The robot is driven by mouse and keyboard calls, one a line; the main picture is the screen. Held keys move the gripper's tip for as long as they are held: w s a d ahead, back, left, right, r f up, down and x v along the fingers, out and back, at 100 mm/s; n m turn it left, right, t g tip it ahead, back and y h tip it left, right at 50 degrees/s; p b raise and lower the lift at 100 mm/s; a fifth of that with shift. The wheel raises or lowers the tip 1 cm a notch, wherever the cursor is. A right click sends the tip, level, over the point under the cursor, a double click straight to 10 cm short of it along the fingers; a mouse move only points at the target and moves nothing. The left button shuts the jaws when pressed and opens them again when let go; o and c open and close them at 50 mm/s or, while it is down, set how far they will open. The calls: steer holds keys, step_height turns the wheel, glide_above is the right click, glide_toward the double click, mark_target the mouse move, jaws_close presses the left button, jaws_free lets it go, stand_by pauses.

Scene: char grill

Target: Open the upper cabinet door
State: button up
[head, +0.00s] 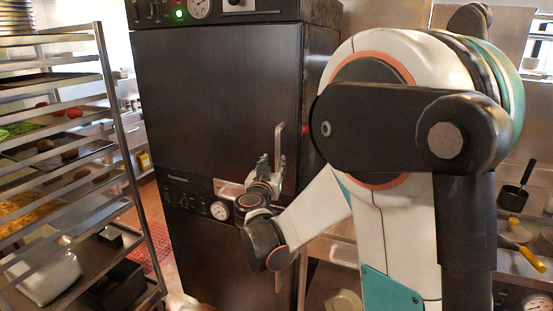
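The tall black cabinet has a large dark upper door (210,105), which looks closed. A vertical metal handle (279,145) stands along the door's right edge. My gripper (270,172) is at the lower part of this handle, with the fingers very near it or touching it. At this size I cannot tell whether the fingers are around the handle or shut on it. My wrist hides part of the panel below the door.
A lower door (215,255) sits under a control strip with a round gauge (220,210). A metal tray rack (120,120) with food trays stands close on the left. My arm fills the right foreground.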

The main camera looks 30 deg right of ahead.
mark_target(277, 157)
steer(key=b+x, duration=0.1)
steer(key=x, duration=0.6)
steer(key=shift+d, duration=0.1)
steer(key=shift+c, duration=0.3)
jaws_close()
